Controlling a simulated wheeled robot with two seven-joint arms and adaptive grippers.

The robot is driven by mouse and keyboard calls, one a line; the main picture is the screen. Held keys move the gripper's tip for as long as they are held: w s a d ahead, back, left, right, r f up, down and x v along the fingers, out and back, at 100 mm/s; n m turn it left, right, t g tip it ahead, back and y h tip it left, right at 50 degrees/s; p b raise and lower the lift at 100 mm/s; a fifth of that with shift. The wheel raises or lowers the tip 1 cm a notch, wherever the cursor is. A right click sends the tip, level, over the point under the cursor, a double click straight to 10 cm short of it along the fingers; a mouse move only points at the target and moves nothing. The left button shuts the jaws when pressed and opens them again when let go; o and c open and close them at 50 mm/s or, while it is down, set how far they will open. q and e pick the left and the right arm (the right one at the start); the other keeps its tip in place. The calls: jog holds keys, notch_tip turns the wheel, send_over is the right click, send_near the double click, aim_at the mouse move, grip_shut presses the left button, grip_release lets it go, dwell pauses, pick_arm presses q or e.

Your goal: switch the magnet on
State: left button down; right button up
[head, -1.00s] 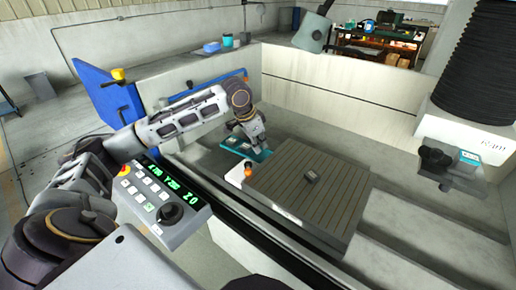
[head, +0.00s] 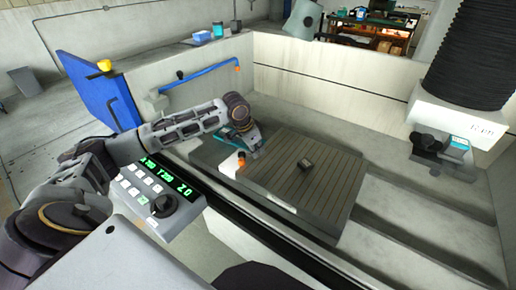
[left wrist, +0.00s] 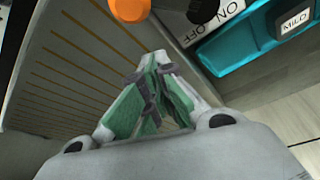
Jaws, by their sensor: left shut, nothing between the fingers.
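The magnet is a brown ribbed plate (head: 312,190) on the machine bed. At its near left corner stands a lever with an orange end (head: 241,155), and its orange knob (left wrist: 130,8) is cut by the top edge of the left wrist view. Beside it are a black part (left wrist: 202,10) and an ON/OFF label (left wrist: 222,10). My left gripper (head: 256,152) is just behind and right of the lever, above the bed. In the left wrist view its green-padded fingers (left wrist: 158,75) are shut and empty, apart from the knob.
A small dark block (head: 305,165) lies on the plate. A teal tray (left wrist: 240,50) sits close to the lever. The control panel (head: 160,198) is under my left arm. Tank walls stand behind, and the machine head (head: 440,147) hangs at right.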

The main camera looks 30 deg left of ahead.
pick_arm(q)
jog(key=shift+s+a, duration=0.25)
jog(key=shift+s, duration=0.25)
jog(key=shift+s+a, duration=0.1)
jog(key=shift+s, duration=0.15)
jog(key=shift+s+a, duration=0.2)
jog(key=shift+s, duration=0.1)
jog(key=shift+s+a, duration=0.1)
jog(key=shift+s, duration=0.2)
pick_arm(e)
jog(key=shift+s, duration=0.1)
pick_arm(q)
jog(key=shift+p, duration=0.3)
pick_arm(e)
jog(key=shift+r, duration=0.3)
